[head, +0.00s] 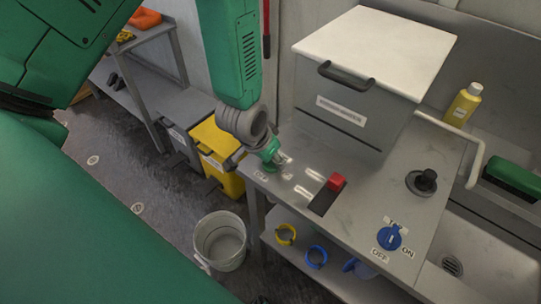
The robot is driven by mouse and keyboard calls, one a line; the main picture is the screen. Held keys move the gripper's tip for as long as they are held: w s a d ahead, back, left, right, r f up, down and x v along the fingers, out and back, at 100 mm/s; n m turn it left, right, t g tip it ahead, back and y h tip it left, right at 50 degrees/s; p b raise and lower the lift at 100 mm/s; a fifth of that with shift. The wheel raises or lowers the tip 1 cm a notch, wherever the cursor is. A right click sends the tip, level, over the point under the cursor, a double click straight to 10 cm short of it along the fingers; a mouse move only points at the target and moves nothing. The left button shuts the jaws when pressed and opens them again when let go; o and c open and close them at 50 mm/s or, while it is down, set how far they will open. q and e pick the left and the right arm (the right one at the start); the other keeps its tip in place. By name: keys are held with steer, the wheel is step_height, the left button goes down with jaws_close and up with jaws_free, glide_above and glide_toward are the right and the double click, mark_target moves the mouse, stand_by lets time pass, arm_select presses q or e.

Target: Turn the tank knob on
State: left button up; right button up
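A blue knob (388,237) sits on the front right part of the grey counter (390,190). A label above it is too small to read surely. An OFF label (380,256) is at its lower left and an ON label (408,253) at its lower right. I cannot tell its exact setting. My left gripper (275,160) is small, partly hidden by its wrist, and over the counter's left end, well left of the blue knob. Whether its fingers are open is unclear. My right gripper is not in view.
A red handle (335,182) stands at a dark slot between my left gripper and the knob. A black knob (426,181), curved grey pipe (455,130), lidded grey box (345,100) and sink (480,275) are near. A bucket (220,240) stands on the floor.

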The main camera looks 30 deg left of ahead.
arm_select(q)
steer(key=shift+w+r+n, duration=0.2)
steer(key=shift+w+n, duration=0.1)
steer(key=shift+w, duration=0.1)
steer(key=o, duration=1.2)
steer(key=shift+c, duration=0.2)
steer(key=shift+f, duration=0.1)
steer(key=shift+s, duration=0.1)
steer(key=shift+s+r, duration=0.2)
steer(key=shift+r, duration=0.25)
steer(key=v, duration=1)
steer(key=shift+d+r, duration=0.15)
steer(key=shift+r, duration=0.25)
steer(key=shift+s, duration=0.15)
